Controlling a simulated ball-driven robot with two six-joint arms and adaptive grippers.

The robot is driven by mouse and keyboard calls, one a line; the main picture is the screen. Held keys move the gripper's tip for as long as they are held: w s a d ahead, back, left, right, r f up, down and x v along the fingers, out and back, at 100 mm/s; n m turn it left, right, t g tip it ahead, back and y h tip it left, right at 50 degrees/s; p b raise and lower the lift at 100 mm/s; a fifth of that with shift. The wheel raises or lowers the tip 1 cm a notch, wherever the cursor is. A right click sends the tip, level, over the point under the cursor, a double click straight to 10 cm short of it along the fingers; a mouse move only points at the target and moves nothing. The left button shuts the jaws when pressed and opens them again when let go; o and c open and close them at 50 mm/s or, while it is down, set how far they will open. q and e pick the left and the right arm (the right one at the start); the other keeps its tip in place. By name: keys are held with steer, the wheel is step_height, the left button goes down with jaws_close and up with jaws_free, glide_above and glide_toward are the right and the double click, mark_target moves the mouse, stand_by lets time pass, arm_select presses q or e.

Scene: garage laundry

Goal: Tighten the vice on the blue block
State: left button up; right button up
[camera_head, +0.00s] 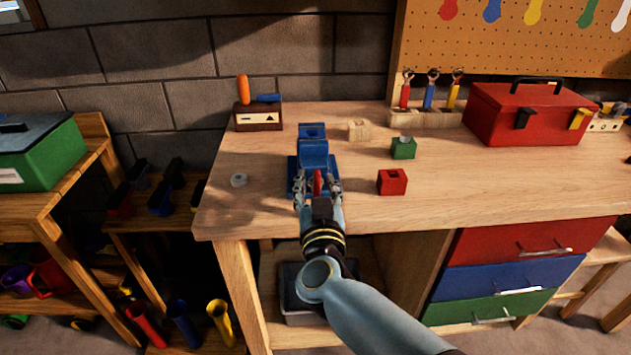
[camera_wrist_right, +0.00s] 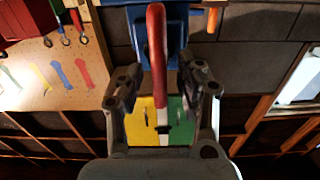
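The blue vice (camera_head: 314,152) stands near the front left of the workbench, with its red handle (camera_head: 317,182) facing me. A small blue piece with a dark mark (camera_head: 312,131) shows at the vice's far end. It looks like the blue block, but I cannot tell how the jaws meet it. My right gripper (camera_head: 318,190) is at the vice's front. In the right wrist view the red handle (camera_wrist_right: 157,60) stands between the fingers of my right gripper (camera_wrist_right: 160,85), with visible gaps on both sides. My left gripper is out of view.
A small tool holder (camera_head: 258,118) stands at the back left. The right front is clear.

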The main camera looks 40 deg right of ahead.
jaws_close()
steer(key=shift+s+d+m, duration=0.1)
steer(key=shift+m, duration=0.5)
stand_by(0.4)
